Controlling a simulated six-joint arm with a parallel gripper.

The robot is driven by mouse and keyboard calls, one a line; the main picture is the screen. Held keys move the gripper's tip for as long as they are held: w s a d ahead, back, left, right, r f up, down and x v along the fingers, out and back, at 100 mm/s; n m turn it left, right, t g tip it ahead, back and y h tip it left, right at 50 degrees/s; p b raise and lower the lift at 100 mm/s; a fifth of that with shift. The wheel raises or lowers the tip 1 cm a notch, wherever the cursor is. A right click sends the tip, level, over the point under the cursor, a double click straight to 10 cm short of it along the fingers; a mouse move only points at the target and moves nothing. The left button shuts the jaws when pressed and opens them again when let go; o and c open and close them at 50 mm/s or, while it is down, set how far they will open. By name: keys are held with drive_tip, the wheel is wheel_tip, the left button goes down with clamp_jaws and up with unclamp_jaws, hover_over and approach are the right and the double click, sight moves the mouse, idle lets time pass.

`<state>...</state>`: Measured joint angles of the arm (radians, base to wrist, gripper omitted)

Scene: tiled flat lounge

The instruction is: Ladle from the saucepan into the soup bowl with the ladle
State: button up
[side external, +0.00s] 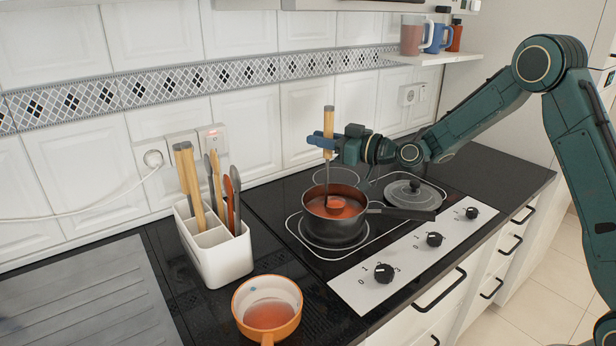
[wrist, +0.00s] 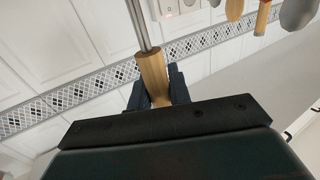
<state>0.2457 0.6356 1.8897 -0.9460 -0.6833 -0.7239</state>
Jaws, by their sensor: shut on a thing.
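My gripper (side external: 323,142) is shut on the wooden handle of the ladle (side external: 328,118), above the saucepan. The handle also shows between the jaws in the wrist view (wrist: 152,75), with the metal shaft beyond it. The ladle stands about upright, its bowl down inside the saucepan (side external: 335,225), at the reddish liquid. I cannot tell how deep the bowl sits in it. The dark saucepan stands on the hob with its handle to the right. The orange soup bowl (side external: 240,314) sits on the counter at front left, with some reddish liquid inside and a short handle towards the front.
A white utensil holder (side external: 222,262) with several utensils stands left of the hob, behind the soup bowl. A dark lid (side external: 414,194) lies on the hob to the right. Knobs (side external: 434,239) line the front. A shelf (side external: 435,57) with mugs hangs at the upper right.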

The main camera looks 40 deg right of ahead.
sight(332, 104)
drive_tip(key=shift+r, duration=4.2)
drive_tip(key=shift+s+a, duration=0.1)
drive_tip(key=shift+s+a+f, duration=0.15)
drive_tip(key=shift+s+a, duration=0.65)
drive_tip(key=shift+a, duration=0.15)
drive_tip(key=shift+w+d+m, duration=0.4)
drive_tip(key=shift+d, duration=0.05)
drive_tip(key=shift+w+d+m, duration=0.4)
drive_tip(key=shift+d, duration=0.1)
drive_tip(key=shift+w+d+g, duration=0.2)
drive_tip(key=shift+d+g, duration=0.05)
drive_tip(key=shift+g, duration=0.05)
